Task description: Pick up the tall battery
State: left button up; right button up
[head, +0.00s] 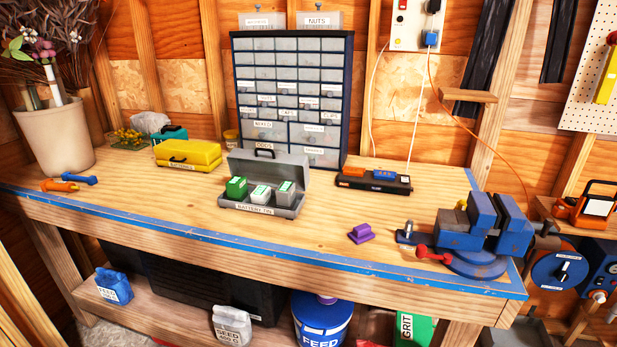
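An open grey battery tin (262,208) stands on the workbench, lid raised at the back. In it are a green battery (236,188), a white battery with a green top (260,195) and a grey battery with a green top (285,193). Their lower parts are hidden by the tin's front wall. A black charger (373,183) to the right bears an orange block (354,172) and a blue block (384,175). A purple block (361,233) lies near the bench's front. I cannot tell which is the tall battery. Neither gripper is in view.
A yellow case (187,155) and a drawer cabinet (292,95) stand behind the tin. A blue vise (482,232) is at the right end, a plant pot (52,140) at the left. The bench (155,205) is clear left of the tin and between tin and purple block.

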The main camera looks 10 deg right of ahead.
aim_at(237, 190)
jog(key=i+j+z, duration=0.1)
jog(key=i+j, duration=0.3)
jog(key=i+j+z, duration=0.15)
jog(key=i+j, duration=0.25)
jog(key=i+j+z, duration=0.1)
jog(key=i+j, duration=0.25)
jog(key=j, duration=0.25)
